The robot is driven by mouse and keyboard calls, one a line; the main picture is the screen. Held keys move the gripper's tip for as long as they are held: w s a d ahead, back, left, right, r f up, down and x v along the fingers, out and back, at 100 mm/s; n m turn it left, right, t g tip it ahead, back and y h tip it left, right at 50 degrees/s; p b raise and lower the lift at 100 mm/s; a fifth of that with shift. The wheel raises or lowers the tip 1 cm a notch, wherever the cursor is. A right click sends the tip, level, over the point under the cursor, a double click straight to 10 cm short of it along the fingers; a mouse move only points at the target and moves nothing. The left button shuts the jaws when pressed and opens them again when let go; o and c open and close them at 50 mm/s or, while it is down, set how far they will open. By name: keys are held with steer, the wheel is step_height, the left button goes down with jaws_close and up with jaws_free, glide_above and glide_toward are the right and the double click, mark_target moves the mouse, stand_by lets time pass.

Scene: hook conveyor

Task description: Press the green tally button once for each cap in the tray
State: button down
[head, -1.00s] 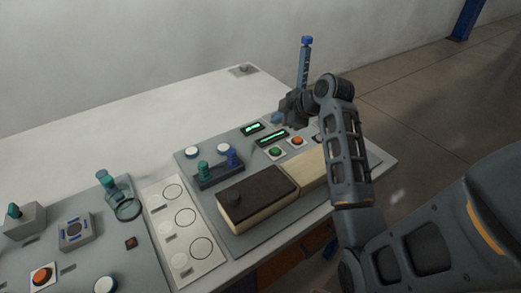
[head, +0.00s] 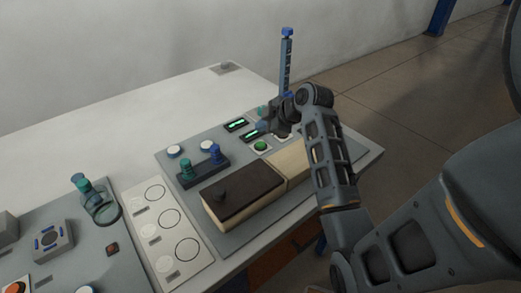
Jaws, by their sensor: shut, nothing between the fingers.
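The green button (head: 260,146) sits on the grey panel, in front of a small lit display (head: 254,133). My gripper (head: 266,128) is shut and empty, just behind and above the green button. I cannot tell whether it touches anything. A long box (head: 222,213) lies in front of the button, with a dark lid (head: 242,187) over its left part. A dark rack (head: 203,174) holds a green peg and a blue peg. I cannot make out any caps in a tray; my arm hides part of the panel's right side.
A second lit display (head: 236,125) and two white round buttons (head: 174,151) are at the panel's back. A white plate with circles (head: 148,230) and another control panel (head: 120,266) lie to the left. The white tabletop behind (head: 120,130) is mostly clear.

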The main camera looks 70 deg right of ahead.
mark_target(259, 144)
steer(key=shift+f+b, duration=0.85)
steer(key=shift+f, duration=1)
steer(key=shift+f, duration=0.1)
stand_by(0.5)
steer(key=shift+f, duration=0.3)
steer(key=shift+f, duration=0.1)
stand_by(0.3)
steer(key=shift+s+a+f+b, duration=0.15)
steer(key=shift+s+f+b, duration=0.05)
steer(key=shift+f+b, duration=0.65)
stand_by(0.7)
steer(key=shift+r+p, duration=0.35)
steer(key=shift+p, duration=0.25)
steer(key=shift+r, duration=0.15)
steer(key=shift+w+r+p, duration=0.15)
steer(key=shift+r+p, duration=2.1)
steer(key=shift+r, duration=0.5)
